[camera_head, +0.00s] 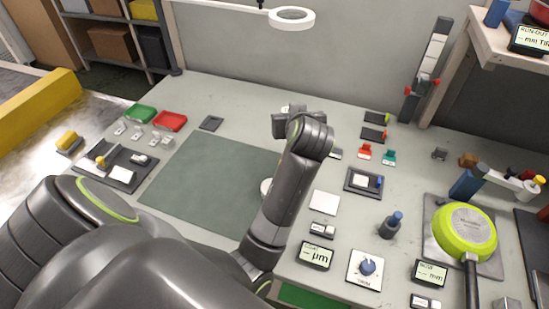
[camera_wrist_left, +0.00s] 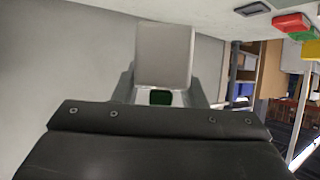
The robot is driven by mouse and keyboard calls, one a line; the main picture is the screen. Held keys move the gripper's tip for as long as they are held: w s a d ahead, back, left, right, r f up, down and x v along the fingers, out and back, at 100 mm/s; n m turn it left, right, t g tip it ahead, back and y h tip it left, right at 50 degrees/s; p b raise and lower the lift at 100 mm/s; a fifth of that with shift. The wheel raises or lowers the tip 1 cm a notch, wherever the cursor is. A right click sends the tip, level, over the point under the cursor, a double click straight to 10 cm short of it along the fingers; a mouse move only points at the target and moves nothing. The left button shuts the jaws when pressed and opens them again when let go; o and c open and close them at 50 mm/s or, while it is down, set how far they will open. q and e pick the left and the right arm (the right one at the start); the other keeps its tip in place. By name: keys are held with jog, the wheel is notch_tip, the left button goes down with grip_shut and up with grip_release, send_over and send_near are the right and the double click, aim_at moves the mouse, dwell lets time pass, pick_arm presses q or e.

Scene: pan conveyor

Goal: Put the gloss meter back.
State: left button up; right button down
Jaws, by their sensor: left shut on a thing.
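A pale grey block, which looks like the gloss meter (camera_wrist_left: 165,52), is held in my left gripper (camera_wrist_left: 162,96) in the left wrist view. A small dark green patch shows at its lower end, between the fingers. In the head view my left gripper (camera_head: 292,110) is above the back middle of the bench, mostly hidden behind my own wrist. The held block is hardly visible there, so I cannot tell its height above the bench. My right gripper is in neither view.
A dark green mat (camera_head: 205,175) covers the middle of the bench (camera_head: 245,100). A lime-green pan (camera_head: 464,228) rests upside down at the right. Red (camera_head: 170,121) and green (camera_head: 140,113) trays stand at the back left. A black tray (camera_head: 366,181) and a white pad (camera_head: 325,202) lie right of my arm.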

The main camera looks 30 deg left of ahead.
pick_arm(q)
jog(key=a+f+n+g, duration=0.1)
jog(key=f, duration=0.2)
jog(key=a+f+n+g+y+p, duration=0.1)
jog(key=f, duration=0.2)
jog(key=s+a+f+n+g+y, duration=0.1)
jog(key=a+f, duration=0.1)
jog(key=f, duration=0.1)
jog(key=shift+s+f+p, duration=0.1)
jog(key=shift+f+p, duration=0.05)
jog(key=shift+p, duration=0.15)
notch_tip(320, 180, down, 4)
jog(key=shift+f+n+y, duration=0.25)
jog(key=shift+n+y, duration=0.05)
jog(key=shift+f, duration=0.15)
jog(key=o, duration=1.3)
